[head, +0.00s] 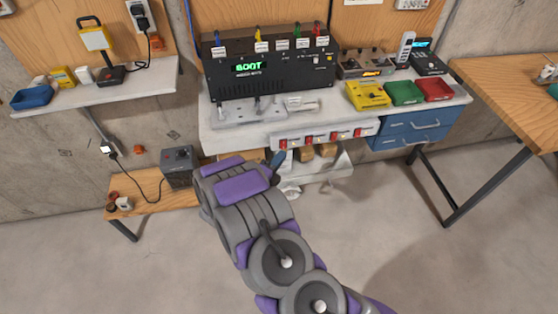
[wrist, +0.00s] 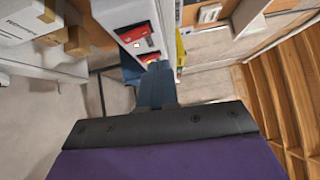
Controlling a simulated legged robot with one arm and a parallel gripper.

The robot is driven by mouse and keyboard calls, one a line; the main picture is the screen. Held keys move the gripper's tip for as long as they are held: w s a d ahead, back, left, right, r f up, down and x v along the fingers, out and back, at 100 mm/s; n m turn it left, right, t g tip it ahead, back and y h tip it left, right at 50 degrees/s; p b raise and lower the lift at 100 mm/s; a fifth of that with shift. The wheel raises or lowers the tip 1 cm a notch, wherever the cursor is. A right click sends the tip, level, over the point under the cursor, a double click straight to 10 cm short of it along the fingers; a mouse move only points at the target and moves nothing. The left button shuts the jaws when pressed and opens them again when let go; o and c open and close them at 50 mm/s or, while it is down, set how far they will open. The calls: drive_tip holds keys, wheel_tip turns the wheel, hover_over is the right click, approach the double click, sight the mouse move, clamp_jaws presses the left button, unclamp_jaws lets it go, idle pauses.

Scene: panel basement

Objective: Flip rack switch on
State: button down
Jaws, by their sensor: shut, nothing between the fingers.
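A pale switch strip (head: 325,134) with several red switches runs along the front edge of the workbench. Its leftmost red switch (head: 283,143) is just above my gripper (head: 279,158) in the head view. In the wrist view the strip (wrist: 122,14) shows at the top, with a red switch (wrist: 138,36) beyond my blue-grey fingers (wrist: 156,66). The fingers are shut and empty. Their tips are close to the strip's near red switch; I cannot tell whether they touch it. A black rack unit (head: 270,75) above reads "BOOT" in green.
Yellow, green and red bins (head: 404,93) stand on the bench's right side above blue drawers (head: 420,124). A low wooden bench (head: 150,190) with a dark box (head: 180,165) is at left. A wooden table (head: 510,90) is at right. The floor in front is clear.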

drive_tip(key=p+v, duration=0.1)
drive_tip(key=v, duration=0.8)
drive_tip(key=shift+a+r, duration=0.25)
drive_tip(key=shift+r, duration=0.35)
drive_tip(key=shift+w+a, duration=0.1)
drive_tip(key=shift+w, duration=0.05)
